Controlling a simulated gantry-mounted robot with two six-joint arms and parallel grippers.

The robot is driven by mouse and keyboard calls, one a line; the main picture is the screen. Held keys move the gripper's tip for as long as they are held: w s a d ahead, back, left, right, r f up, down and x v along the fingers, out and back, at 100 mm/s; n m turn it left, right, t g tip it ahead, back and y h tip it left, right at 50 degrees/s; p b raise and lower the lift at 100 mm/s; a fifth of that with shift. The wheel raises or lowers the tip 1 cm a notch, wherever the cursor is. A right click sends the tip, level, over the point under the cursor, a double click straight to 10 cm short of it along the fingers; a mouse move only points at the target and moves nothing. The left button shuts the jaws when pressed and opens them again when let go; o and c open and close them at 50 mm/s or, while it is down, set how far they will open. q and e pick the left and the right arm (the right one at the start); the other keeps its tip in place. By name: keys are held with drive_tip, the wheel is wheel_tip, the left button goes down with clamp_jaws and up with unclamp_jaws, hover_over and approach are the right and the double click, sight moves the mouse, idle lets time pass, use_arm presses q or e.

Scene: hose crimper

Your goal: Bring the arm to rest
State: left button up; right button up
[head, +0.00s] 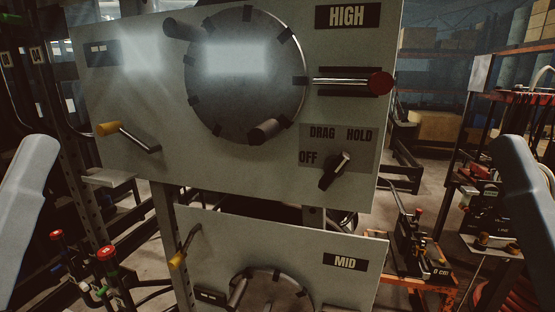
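Only grey-blue links of my arms show: one of my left arm at the left edge and one of my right arm at the right edge. Neither gripper shows, so I cannot see what they hold. Between the arms stands a grey panel (225,178) marked HIGH. It has a large round metal dial (245,95) with dark marks and two stubby handles. Right of the dial is a horizontal lever with a red knob (380,83). Below it is a black selector knob (335,171) marked OFF, DRAG and HOLD, tilted with its pale-marked end up and right.
A lever with a yellow grip (108,129) sticks out at the panel's left. A lower panel (285,245) marked MID carries another dial. Red-knobbed levers (107,253) stand at lower left. An orange bench (410,277) with equipment and a hose rack (520,97) are at right.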

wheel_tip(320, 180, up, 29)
drive_tip(key=p, duration=2.5)
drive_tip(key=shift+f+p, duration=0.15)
drive_tip(key=shift+p, duration=0.15)
